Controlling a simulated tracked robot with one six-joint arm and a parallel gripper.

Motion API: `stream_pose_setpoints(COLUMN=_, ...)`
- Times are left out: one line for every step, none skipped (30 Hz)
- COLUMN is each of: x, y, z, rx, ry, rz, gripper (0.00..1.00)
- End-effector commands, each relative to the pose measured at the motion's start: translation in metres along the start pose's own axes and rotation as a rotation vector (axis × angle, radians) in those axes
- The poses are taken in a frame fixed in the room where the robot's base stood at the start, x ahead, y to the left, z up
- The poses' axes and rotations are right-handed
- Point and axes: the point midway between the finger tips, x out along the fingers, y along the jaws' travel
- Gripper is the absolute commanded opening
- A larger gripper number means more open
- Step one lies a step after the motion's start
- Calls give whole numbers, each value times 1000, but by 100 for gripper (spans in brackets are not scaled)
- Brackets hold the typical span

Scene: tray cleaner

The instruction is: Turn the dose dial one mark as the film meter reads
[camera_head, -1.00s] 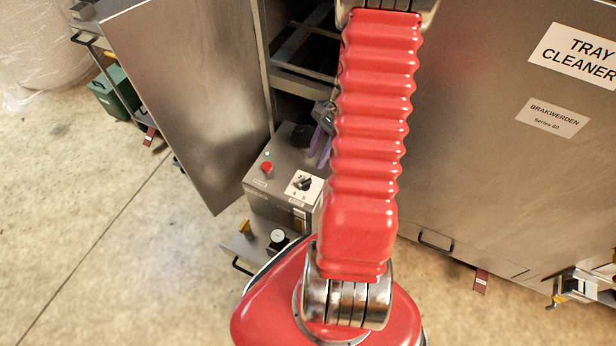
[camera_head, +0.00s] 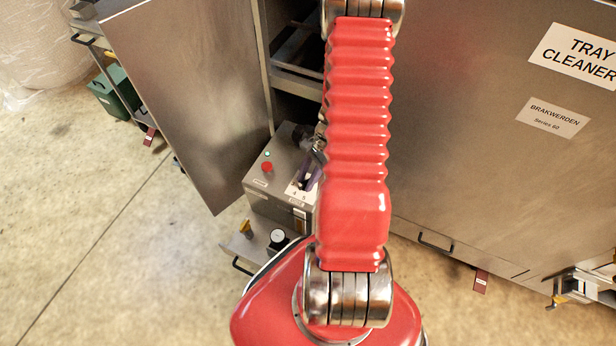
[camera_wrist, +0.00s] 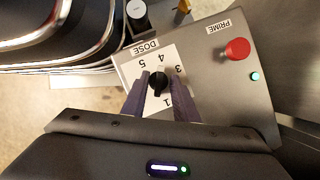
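The dose dial (camera_wrist: 158,84) is a black knob on a white plate marked DOSE, with the numbers 5, 4, 3 and 1 readable around it in the wrist view. In the head view my gripper (camera_head: 310,172) is over the plate and hides the knob. The film meter cannot be identified for sure; a round white-faced gauge (camera_head: 278,236) stands below the box, its reading too small to tell.
The grey control box (camera_head: 270,185) also carries a red PRIME button (camera_wrist: 236,50) and a small lit lamp (camera_wrist: 254,76). An open steel door (camera_head: 190,110) stands to the left, the tray cleaner's front panel (camera_head: 480,190) to the right. A yellow-topped part (camera_head: 246,228) stands beside the gauge.

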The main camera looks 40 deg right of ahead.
Motion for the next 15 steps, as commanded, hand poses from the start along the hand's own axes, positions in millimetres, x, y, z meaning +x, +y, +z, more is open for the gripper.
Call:
stream_pose_setpoints(x=0, y=0, z=0, rx=0, ry=0, rz=0, gripper=27)
stream_pose_setpoints(x=0, y=0, z=0, rx=0, ry=0, rz=0, gripper=27)
stream_pose_setpoints(x=0, y=0, z=0, rx=0, ry=0, rz=0, gripper=27)
stream_pose_setpoints(x=0, y=0, z=0, rx=0, ry=0, rz=0, gripper=24)
stream_pose_setpoints(x=0, y=0, z=0, rx=0, ry=0, rz=0, gripper=22)
stream_pose_setpoints(x=0, y=0, z=0, rx=1, ry=0, rz=0, gripper=20)
stream_pose_setpoints(x=0, y=0, z=0, rx=1, ry=0, rz=0, gripper=17)
stream_pose_setpoints(x=0, y=0, z=0, rx=1, ry=0, rz=0, gripper=15)
stream_pose_setpoints(x=0, y=0, z=0, rx=1, ry=0, rz=0, gripper=12)
stream_pose_setpoints(x=0, y=0, z=0, rx=1, ry=0, rz=0, gripper=10)
stream_pose_setpoints(x=0, y=0, z=0, rx=1, ry=0, rz=0, gripper=8)
stream_pose_setpoints(x=0, y=0, z=0, rx=1, ry=0, rz=0, gripper=5)
stream_pose_setpoints(x=0, y=0, z=0, rx=1, ry=0, rz=0, gripper=3)
stream_pose_setpoints(x=0, y=0, z=0, rx=1, ry=0, rz=0, gripper=1)
stream_pose_setpoints(x=0, y=0, z=0, rx=1, ry=0, rz=-1, gripper=0)
